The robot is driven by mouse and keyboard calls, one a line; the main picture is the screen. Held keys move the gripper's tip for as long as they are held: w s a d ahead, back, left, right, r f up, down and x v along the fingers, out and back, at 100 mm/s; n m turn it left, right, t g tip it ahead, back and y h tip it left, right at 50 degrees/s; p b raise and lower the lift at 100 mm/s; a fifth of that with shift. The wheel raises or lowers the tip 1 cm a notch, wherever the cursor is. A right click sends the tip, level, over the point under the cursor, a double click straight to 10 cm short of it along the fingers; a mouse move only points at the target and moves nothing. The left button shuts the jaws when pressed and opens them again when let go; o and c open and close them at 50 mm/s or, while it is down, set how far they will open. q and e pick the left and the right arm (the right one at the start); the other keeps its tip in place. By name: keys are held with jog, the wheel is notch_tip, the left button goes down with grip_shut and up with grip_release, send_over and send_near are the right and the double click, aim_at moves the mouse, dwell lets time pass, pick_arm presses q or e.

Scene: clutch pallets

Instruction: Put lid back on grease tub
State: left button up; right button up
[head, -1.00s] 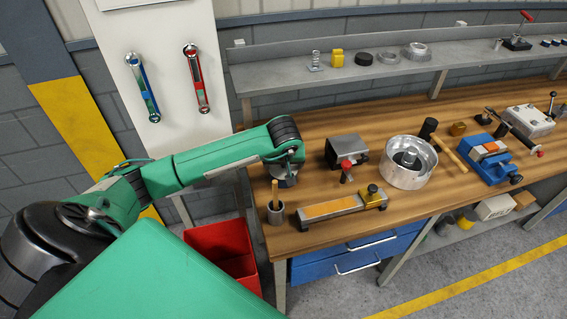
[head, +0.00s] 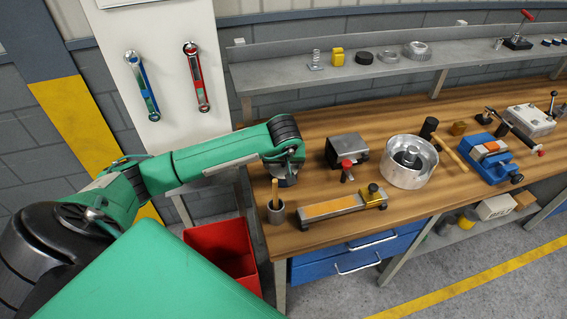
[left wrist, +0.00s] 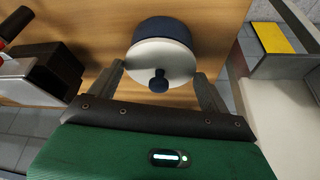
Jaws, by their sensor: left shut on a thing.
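The grease tub is a round dark blue pot (left wrist: 166,29) that stands on the wooden bench in the left wrist view. Its pale round lid (left wrist: 174,62) has a dark blue knob (left wrist: 158,81). My left gripper (left wrist: 160,73) is shut on the lid, with one finger at each side of its rim. The lid is over the tub's mouth; I cannot tell whether it touches the rim. In the head view my left gripper (head: 285,172) is at the bench's left end, pointing down, and it and the wrist mostly hide tub and lid. My right gripper is out of view.
A grey block with a red-handled clamp (head: 346,150) and a silver round housing (head: 408,172) stand to the right. A cup with a wooden handle (head: 275,210) and a long orange-topped block (head: 335,207) lie nearer the front edge. A red bin (head: 222,245) is below.

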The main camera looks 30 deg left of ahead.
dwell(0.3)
pick_arm(q)
jog(key=shift+f+b, duration=0.1)
jog(key=shift+b, duration=0.4)
dwell(0.4)
jog(key=shift+f+b, duration=0.1)
jog(key=shift+b, duration=0.4)
dwell(0.7)
dwell(0.3)
jog(key=o, duration=0.9)
jog(key=shift+r+p, duration=0.6)
jog(key=shift+r, duration=0.7)
jog(key=shift+r+p, duration=0.85)
jog(key=shift+r, duration=1.35)
